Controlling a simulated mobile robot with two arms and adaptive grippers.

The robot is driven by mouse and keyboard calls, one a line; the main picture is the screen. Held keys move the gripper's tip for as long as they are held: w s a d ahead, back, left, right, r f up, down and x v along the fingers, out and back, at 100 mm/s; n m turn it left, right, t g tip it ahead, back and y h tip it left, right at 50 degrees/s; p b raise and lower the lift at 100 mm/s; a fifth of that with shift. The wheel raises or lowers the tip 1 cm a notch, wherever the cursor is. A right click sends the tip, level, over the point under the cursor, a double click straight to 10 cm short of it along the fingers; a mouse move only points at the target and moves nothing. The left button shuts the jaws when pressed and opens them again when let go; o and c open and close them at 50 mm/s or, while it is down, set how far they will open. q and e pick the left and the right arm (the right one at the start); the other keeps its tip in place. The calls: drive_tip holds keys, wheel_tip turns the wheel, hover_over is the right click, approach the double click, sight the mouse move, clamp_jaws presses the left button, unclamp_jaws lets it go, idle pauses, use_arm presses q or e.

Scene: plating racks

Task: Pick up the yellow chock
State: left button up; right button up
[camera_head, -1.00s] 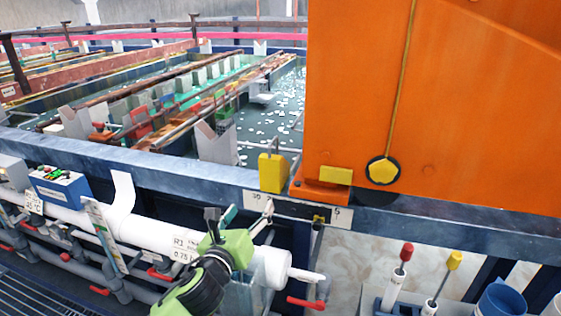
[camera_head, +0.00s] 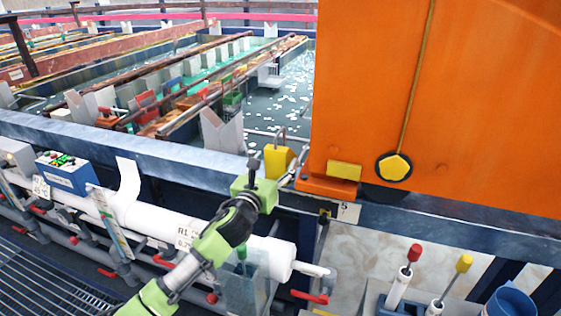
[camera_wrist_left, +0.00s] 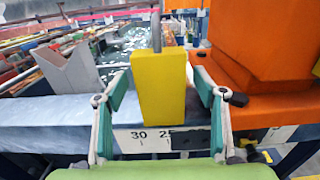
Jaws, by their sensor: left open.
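The yellow chock (camera_head: 278,160) stands upright on the blue rail at the tank's edge, just left of the orange machine's foot. In the left wrist view the chock (camera_wrist_left: 160,88) is a tall yellow block with a grey metal handle on top. My left gripper (camera_wrist_left: 161,95) is open, with one finger on each side of the chock. In the head view the left gripper (camera_head: 272,172) is in front of the chock and covers its lower part. I cannot tell whether the fingers touch it. My right gripper is not in view.
The large orange machine (camera_head: 450,90) stands close on the right, its foot (camera_head: 328,187) beside the chock. A white forked bracket (camera_wrist_left: 70,72) is to the left. The blue rail (camera_head: 170,160) runs along the tank. White pipes lie below.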

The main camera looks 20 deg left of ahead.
use_arm(q)
drive_tip(key=shift+w, duration=0.4)
drive_tip(key=w+p, duration=0.1)
drive_tip(key=w, duration=0.2)
drive_tip(key=shift+w+d, duration=0.1)
drive_tip(key=shift+w, duration=0.55)
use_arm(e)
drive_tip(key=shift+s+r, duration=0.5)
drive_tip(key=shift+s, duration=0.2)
use_arm(q)
drive_tip(key=c, duration=1.7)
drive_tip(key=shift+r, duration=0.1)
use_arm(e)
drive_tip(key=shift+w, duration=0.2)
